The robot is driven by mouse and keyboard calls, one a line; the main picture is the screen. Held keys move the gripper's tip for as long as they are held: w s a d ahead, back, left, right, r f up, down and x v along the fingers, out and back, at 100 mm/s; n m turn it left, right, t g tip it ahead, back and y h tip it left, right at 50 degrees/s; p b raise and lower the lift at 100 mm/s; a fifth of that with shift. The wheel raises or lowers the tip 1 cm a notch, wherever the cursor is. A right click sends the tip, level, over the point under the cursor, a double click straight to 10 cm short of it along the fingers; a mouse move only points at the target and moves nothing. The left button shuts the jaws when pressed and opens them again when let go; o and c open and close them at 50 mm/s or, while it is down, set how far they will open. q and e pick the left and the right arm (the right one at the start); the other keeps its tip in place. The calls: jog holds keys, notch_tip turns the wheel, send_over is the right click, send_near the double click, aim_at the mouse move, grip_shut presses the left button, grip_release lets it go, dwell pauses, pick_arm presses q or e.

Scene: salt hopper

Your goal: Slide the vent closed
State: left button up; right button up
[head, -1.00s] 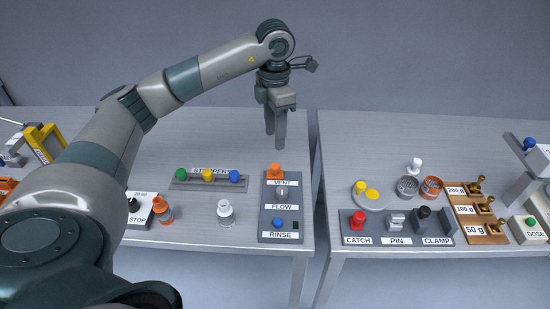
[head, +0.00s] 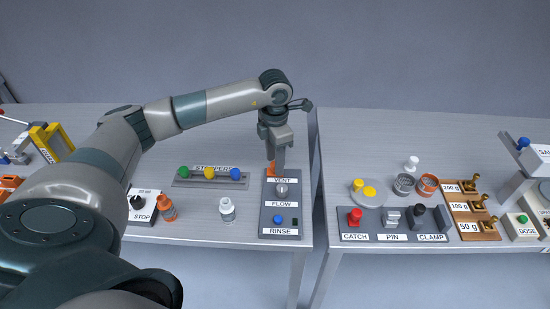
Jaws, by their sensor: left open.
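The vent control is an orange slider knob (head: 271,170) at the far end of a dark grey panel (head: 265,212), just beyond the VENT label (head: 282,180). My left gripper (head: 276,165) points down over that end of the panel, open, with its fingers at the orange knob. The fingers partly hide the knob; I cannot tell whether they touch it. The same panel carries a grey FLOW dial (head: 282,190) and a blue RINSE button (head: 278,220). My right gripper is not in view.
Left of the panel is a STOPPERS rack (head: 210,181) with green, yellow and blue knobs. A white bottle (head: 227,209) and an orange bottle (head: 167,208) stand nearer. A gap separates this table from the right one, which holds the CATCH, PIN and CLAMP block (head: 374,236).

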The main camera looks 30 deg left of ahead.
pick_arm(q)
jog(key=shift+c, duration=0.7)
grip_shut()
jog(key=shift+w+d+f+b, duration=0.1)
jog(key=shift+w+d+b, duration=0.1)
jog(key=shift+d+b, duration=0.15)
jog(key=w+d+b, duration=0.1)
jog(key=d, duration=0.1)
jog(key=w+d+b, duration=0.1)
jog(key=shift+w+d+b, duration=0.2)
jog(key=shift+d+b, duration=0.1)
jog(key=shift+d, duration=0.1)
jog(key=shift+r, duration=0.2)
